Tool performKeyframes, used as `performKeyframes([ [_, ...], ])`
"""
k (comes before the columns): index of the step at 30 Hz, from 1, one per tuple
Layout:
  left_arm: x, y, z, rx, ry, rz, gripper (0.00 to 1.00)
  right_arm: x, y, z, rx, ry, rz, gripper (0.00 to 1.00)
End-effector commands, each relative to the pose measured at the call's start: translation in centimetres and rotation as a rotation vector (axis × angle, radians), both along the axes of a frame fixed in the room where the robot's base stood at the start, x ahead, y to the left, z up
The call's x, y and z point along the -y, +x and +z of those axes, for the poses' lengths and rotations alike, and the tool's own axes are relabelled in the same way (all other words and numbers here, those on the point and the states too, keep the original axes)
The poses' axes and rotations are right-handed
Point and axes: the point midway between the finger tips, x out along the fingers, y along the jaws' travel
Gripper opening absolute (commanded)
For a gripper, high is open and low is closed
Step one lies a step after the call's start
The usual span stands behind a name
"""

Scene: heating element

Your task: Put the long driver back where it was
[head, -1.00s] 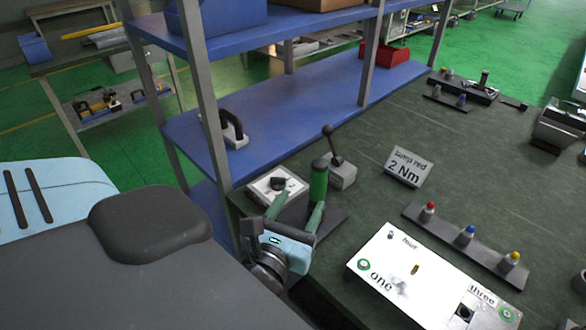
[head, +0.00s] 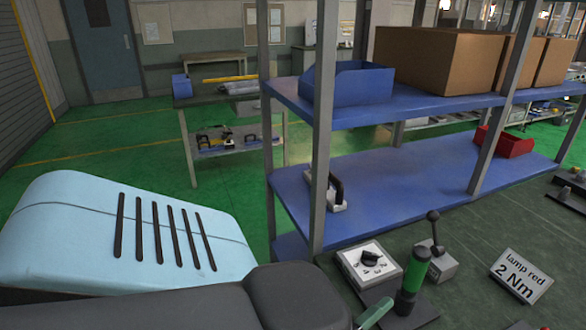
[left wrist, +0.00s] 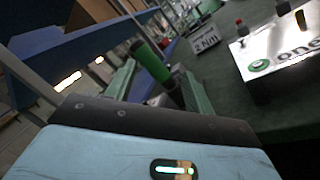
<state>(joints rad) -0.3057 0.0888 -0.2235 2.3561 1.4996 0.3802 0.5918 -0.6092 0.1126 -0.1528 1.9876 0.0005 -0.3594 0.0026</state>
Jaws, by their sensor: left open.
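The long driver, seen as a thick green handle (head: 415,271) with a dark lower part, stands upright on a dark base at the near corner of the bench. Its lower end is hidden. My left gripper (head: 376,313) shows only as a pale green finger at the bottom edge of the head view, left of the driver. In the left wrist view the left gripper (left wrist: 158,72) is open, and the green handle (left wrist: 152,61) appears between its two fingers. I cannot tell whether they touch it. My right gripper is not in view.
A white box with a dark knob (head: 369,264) and a lever box (head: 433,258) stand close to the driver. A blue shelf rack (head: 400,190) with grey posts borders the bench behind.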

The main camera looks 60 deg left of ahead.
Motion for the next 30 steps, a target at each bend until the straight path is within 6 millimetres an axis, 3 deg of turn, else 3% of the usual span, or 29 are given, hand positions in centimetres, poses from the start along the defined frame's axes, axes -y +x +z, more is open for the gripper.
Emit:
performKeyframes([
  [5,3.2,-1.8,-5.6,-0.124,0.549,-0.123,0.53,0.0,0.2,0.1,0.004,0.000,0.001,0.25],
  [10,5.6,-4.8,-12.7,-0.253,1.053,-0.299,0.53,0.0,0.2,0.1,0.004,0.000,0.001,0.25],
  [14,6.4,-8.4,-19.0,-0.352,1.426,-0.480,0.53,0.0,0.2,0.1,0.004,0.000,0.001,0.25],
  [19,5.5,-14.1,-26.1,-0.460,1.842,-0.740,0.53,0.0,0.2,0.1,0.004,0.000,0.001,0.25],
  [24,4.1,-18.1,-29.9,-0.513,2.083,-0.922,0.53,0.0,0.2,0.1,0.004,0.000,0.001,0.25],
  [30,3.5,-19.4,-30.9,-0.526,2.156,-0.980,0.53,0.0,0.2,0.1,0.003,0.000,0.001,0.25],
])
